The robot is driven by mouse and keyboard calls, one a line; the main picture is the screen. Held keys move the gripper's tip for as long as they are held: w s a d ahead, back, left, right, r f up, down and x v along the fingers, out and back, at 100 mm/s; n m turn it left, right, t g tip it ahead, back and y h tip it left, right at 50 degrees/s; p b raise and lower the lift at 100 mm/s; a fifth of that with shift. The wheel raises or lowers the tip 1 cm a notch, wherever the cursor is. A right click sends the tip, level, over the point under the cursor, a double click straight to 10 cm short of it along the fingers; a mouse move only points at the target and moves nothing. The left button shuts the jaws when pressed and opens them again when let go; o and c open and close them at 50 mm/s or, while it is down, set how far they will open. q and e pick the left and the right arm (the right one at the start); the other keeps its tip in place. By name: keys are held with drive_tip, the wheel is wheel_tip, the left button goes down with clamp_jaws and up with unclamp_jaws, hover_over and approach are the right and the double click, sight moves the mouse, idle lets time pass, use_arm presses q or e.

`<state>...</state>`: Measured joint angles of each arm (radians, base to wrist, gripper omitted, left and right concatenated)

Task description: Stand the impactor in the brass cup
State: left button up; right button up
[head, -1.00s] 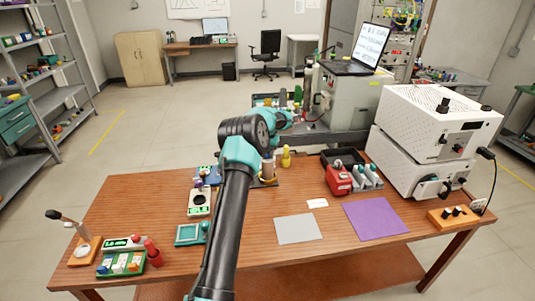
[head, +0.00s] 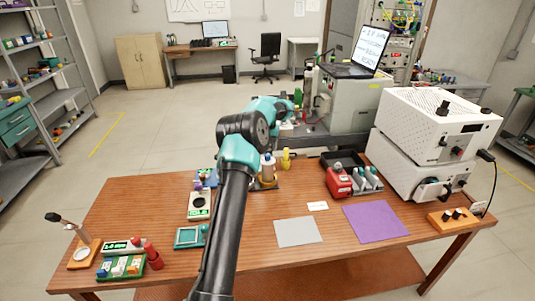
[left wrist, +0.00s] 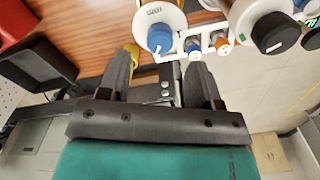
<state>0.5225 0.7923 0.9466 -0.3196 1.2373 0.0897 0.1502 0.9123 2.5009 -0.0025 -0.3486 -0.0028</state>
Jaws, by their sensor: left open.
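A pale cylinder with a blue top (head: 268,160), apparently the impactor, stands upright on the table beside my forearm. Its lower part is tan or brass-coloured (head: 267,180), and I cannot tell whether that is the brass cup around it. In the left wrist view a white round piece with a blue top (left wrist: 160,37) lies just beyond my left gripper (left wrist: 160,58). The gripper's fingers are apart, with nothing seen held between them. In the head view the fingers are small and unclear past the teal wrist. My right gripper is not in view.
A yellow bottle (head: 287,160) stands close to the right of the cylinder. A red device (head: 338,182) and a black tray (head: 343,160) are farther right. A grey mat (head: 298,230) and purple mat (head: 375,222) lie clear.

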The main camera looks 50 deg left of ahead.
use_arm(q)
wheel_tip(320, 180, up, 6)
drive_tip(key=shift+r, duration=0.25)
idle(0.5)
